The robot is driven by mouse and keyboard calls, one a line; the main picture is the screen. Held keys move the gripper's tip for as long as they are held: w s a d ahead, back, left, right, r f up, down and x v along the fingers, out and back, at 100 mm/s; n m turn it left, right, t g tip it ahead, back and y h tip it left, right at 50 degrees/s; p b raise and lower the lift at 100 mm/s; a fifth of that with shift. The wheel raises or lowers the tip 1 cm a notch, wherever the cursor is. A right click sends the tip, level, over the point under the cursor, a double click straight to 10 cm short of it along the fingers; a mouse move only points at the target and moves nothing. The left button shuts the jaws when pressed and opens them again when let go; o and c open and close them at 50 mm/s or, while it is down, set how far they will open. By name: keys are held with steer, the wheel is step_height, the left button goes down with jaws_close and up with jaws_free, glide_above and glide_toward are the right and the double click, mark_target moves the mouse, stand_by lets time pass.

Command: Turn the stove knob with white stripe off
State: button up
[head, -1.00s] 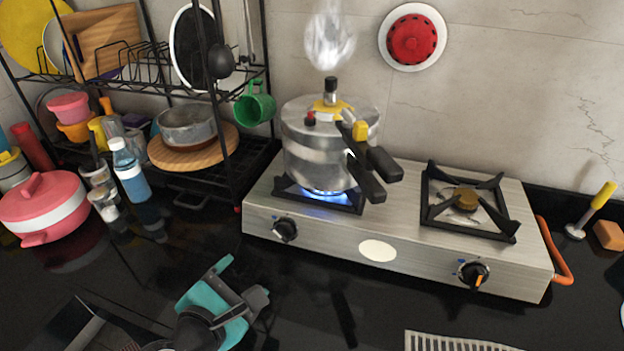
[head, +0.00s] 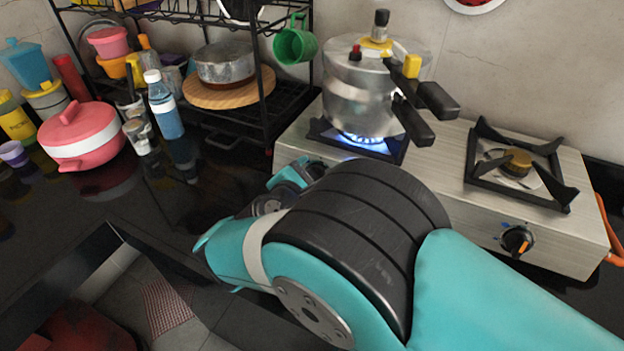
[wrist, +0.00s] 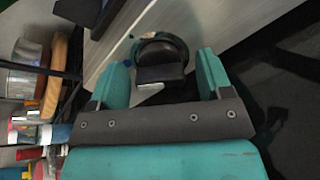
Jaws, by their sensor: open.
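The left stove knob (wrist: 163,58) is black and round with a raised grip bar, and it shows in the wrist view. In the head view my gripper (head: 292,172) is at the stove's front left, and my arm mostly hides that knob. The right knob (head: 516,240) has an orange stripe. A blue flame (head: 362,138) burns under the pressure cooker (head: 365,90) on the left burner.
The cooker's black handles (head: 425,105) stick out over the stove (head: 450,190). The right burner (head: 520,165) is empty. A dish rack (head: 265,100), a blue bottle (head: 164,105) and a pink pot (head: 80,135) stand to the left.

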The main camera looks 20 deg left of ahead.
steer(key=c, duration=0.9)
steer(key=shift+f+m+b, duration=0.1)
steer(key=shift+m+b, duration=0.25)
steer(key=shift+m, duration=0.05)
steer(key=m+b, duration=0.3)
steer(key=shift+f+m, duration=0.1)
steer(key=shift+m, duration=0.3)
steer(key=m+b, duration=0.2)
steer(key=m, duration=0.1)
steer(key=shift+b, duration=0.3)
steer(key=shift+r+m+b, duration=0.2)
steer(key=shift+m+b, duration=0.75)
steer(key=shift+m, duration=0.75)
